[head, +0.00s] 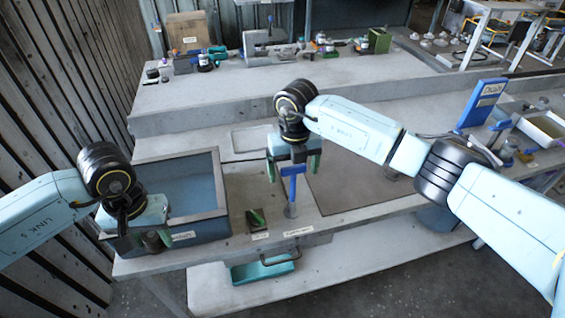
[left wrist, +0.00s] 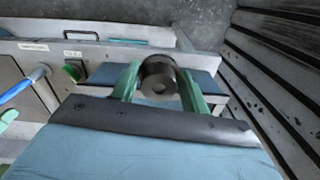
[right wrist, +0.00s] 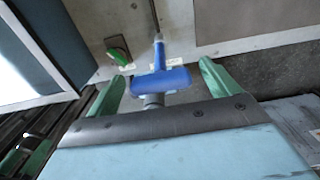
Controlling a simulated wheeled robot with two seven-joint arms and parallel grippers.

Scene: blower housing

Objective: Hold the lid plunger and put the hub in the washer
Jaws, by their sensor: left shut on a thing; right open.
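My left gripper (head: 140,243) is shut on a dark round hub (left wrist: 159,78), held between its green fingers. In the head view the hub (head: 153,240) is at the front left corner of a blue-grey bin with a label on its front, which seems to be the washer (head: 217,178). The washer's inside looks blue; I cannot tell whether a clear lid covers it. The lid plunger (head: 292,181) has a blue T-shaped handle on a grey stem and stands upright right of the washer. My right gripper (head: 293,165) is open, its fingers on either side of the handle (right wrist: 160,80).
A green switch (head: 256,217) on a dark base sits between washer and plunger. A dark mat (head: 360,180) lies to the right. A teal tray (head: 262,269) is on the lower shelf. A blue stand (head: 483,103) is far right. Small parts line the back ledge.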

